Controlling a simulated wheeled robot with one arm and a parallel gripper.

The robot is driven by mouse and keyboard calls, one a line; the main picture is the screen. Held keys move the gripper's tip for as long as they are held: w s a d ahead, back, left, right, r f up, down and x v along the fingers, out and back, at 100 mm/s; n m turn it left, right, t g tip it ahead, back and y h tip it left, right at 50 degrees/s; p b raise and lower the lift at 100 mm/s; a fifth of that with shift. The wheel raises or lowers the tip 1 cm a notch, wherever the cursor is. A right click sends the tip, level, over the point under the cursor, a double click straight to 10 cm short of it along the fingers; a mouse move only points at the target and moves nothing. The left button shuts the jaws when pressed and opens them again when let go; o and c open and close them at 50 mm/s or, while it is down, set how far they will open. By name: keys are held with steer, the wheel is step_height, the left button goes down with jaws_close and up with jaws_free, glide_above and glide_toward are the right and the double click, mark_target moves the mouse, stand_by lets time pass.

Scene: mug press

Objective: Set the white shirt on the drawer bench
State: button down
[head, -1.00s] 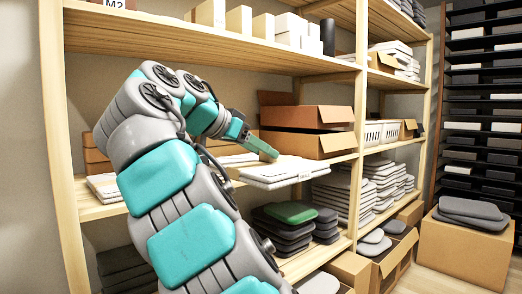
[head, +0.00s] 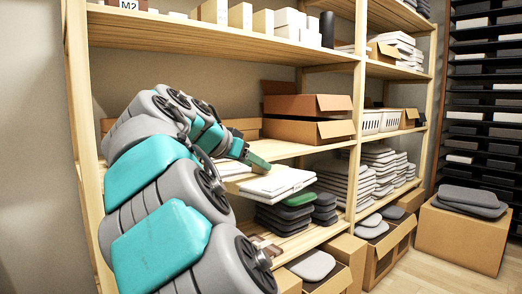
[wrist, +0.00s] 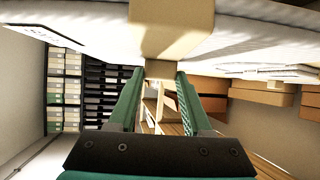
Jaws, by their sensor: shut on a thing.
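The white shirt (head: 277,183) is a flat folded bundle in the head view, with a small dark-marked label on its front edge. It sticks out in front of the middle shelf. My gripper (head: 258,162) is shut on it from the left and above. In the wrist view the white shirt (wrist: 255,38) spans the top, close to the camera, and my gripper's green fingers (wrist: 158,78) reach towards it. A tan block lies across the shirt there; I cannot tell what it belongs to. The drawer bench is not recognisable in either view.
A wooden shelf unit (head: 225,38) fills the middle. An open cardboard box (head: 305,130) stands behind the shirt. Dark folded stacks (head: 284,218) lie below it, one with a green top. White stacks (head: 376,170) lie to the right. Clear floor (head: 408,268) shows at bottom right.

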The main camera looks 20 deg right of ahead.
steer(key=w+a+f+n+t+y, duration=0.2)
steer(key=f+n+y, duration=0.1)
steer(key=f, duration=1.1)
steer(key=w+a+f+n+t+y, duration=0.2)
steer(key=w+a+f+n+y, duration=0.1)
steer(key=f, duration=1.2)
steer(key=w+a+f+n+t+y, duration=0.2)
steer(key=w+a+f+n+y, duration=0.1)
steer(key=f, duration=1.2)
steer(key=n+y, duration=0.1)
steer(key=n, duration=0.1)
steer(key=shift+w+n, duration=0.2)
steer(key=shift+n, duration=0.2)
